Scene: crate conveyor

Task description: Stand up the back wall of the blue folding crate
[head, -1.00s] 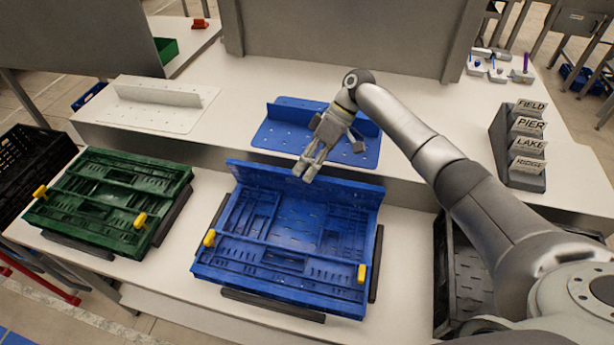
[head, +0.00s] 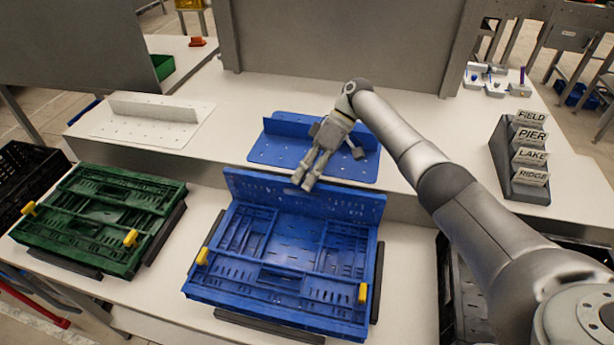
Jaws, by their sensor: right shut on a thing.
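The blue folding crate (head: 215,290) sits on the lower white bench in front of me. Its back wall (head: 350,206) is raised along the far edge and looks close to upright; I cannot tell its exact angle. The other walls lie folded flat inside, and yellow latches (head: 362,293) show at the front corners. My right gripper (head: 304,185) comes down from behind and is shut on the top edge of the back wall, near its middle. My left gripper is not in view.
A folded green crate (head: 75,215) lies to the left. Behind, on the raised shelf, stand a blue angled plate (head: 265,150) and a white one (head: 130,125). A word-card rack (head: 522,185) is at right. Dark crates stand at both sides.

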